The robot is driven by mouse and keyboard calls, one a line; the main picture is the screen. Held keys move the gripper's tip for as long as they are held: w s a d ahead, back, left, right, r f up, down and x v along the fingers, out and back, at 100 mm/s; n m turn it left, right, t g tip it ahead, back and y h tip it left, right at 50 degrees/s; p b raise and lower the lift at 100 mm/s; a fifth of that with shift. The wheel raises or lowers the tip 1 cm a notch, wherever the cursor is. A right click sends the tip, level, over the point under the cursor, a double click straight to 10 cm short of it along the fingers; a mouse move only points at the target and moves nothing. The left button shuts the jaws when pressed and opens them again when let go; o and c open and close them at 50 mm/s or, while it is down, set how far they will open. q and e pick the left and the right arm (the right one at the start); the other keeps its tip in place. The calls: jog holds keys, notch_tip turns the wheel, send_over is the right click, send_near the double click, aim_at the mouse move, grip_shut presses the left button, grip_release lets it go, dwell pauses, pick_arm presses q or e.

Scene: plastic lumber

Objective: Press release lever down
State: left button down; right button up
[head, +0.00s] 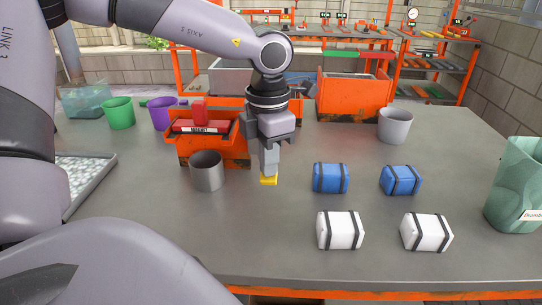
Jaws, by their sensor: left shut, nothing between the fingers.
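A small yellow tab (268,181), which looks like the release lever, shows low over the grey table. My left gripper (269,172) is shut and empty, pointing straight down. Its fingertips are right above the yellow tab and hide part of it; I cannot tell whether they touch it. An orange machine (237,150) with a red part labelled "MAGNET" (200,127) stands behind and to the left of the gripper. The gripper and wrist hide some of its right side. My right gripper is not in view.
A grey metal cup (207,171) stands just left of the gripper. Blue bales (331,178) and white bales (340,230) lie to the right. A light grey cup (395,125) and an orange bin (352,97) stand behind. A green vessel (516,190) is at far right.

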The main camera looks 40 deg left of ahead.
pick_arm(q)
jog(key=shift+f, duration=0.3)
jog(key=shift+r, duration=0.1)
jog(key=shift+r+p, duration=2)
jog(key=shift+r, duration=1.45)
jog(key=shift+f, duration=0.1)
